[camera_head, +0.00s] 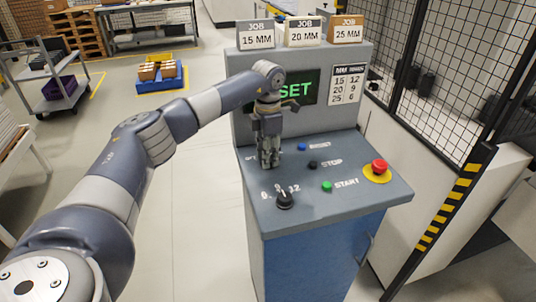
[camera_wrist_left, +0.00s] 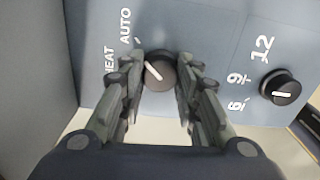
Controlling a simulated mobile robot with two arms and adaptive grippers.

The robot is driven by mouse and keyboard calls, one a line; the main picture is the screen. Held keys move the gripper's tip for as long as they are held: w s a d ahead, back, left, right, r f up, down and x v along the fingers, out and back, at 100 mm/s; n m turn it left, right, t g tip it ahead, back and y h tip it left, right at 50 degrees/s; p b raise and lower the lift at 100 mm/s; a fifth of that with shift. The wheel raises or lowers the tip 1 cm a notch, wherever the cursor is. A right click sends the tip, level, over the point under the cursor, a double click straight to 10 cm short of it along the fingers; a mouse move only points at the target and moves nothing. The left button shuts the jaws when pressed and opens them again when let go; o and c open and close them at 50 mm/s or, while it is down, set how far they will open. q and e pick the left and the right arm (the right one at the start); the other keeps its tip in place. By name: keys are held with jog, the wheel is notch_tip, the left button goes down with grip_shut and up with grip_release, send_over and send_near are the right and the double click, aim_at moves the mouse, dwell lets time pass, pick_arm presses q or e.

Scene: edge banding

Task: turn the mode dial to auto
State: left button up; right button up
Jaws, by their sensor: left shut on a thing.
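The mode dial (camera_wrist_left: 159,70), a black knob with a white pointer line, is on the sloped panel in the left wrist view. The pointer slants to the upper left. The white word AUTO (camera_wrist_left: 125,26) is above and left of the dial; HEAT (camera_wrist_left: 110,60) is to its left, partly covered by a finger. My left gripper (camera_head: 269,162) points down onto the panel's left side, with a finger on each side of the dial, shut on it. In the head view the gripper hides the dial. My right gripper is not in view.
A second black dial (camera_head: 285,200), marked 6, 9, 12, is nearer the panel's front edge. Blue, black and green (camera_head: 327,186) buttons and a red emergency button (camera_head: 378,168) are to the right. A screen (camera_head: 298,89) reading "SET" is behind my arm. Mesh fencing (camera_head: 455,80) stands right.

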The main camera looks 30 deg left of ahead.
pick_arm(q)
jog(key=shift+m, duration=0.4)
jog(key=o, duration=1.1)
notch_tip(320, 180, up, 12)
dwell(0.6)
